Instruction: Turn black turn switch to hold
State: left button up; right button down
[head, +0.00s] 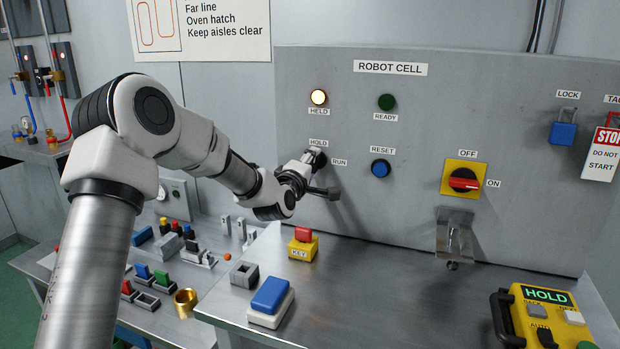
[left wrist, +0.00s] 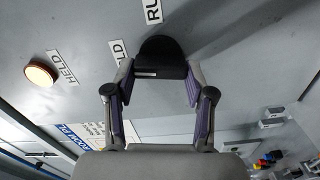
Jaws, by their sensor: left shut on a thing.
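The black turn switch (head: 321,158) is on the grey ROBOT CELL panel, between the HOLD label (head: 319,141) above it and the RUN label (head: 340,162) at its right. My left gripper (head: 312,166) is at the switch and partly hides it in the head view. In the left wrist view the fingers are shut on the two sides of the black knob (left wrist: 161,58). A short pale line shows on the knob's near face; I cannot tell for sure which label it points to. My right gripper is not in view.
The HELD lamp (head: 318,97) is lit; the READY lamp (head: 386,102) is dark. A blue RESET button (head: 380,168) and a red-on-yellow OFF/ON switch (head: 463,180) are to the right. A yellow pendant (head: 545,310) showing HOLD lies on the bench.

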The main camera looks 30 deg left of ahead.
pick_arm(q)
jog(key=shift+n+b, duration=1.05)
jog(key=shift+n, duration=0.05)
jog(key=shift+r, duration=0.1)
jog(key=o, duration=1.2)
jog(key=shift+w, duration=0.1)
jog(key=shift+c, duration=0.2)
jog(key=v, duration=1.1)
jog(key=shift+s+d, duration=0.35)
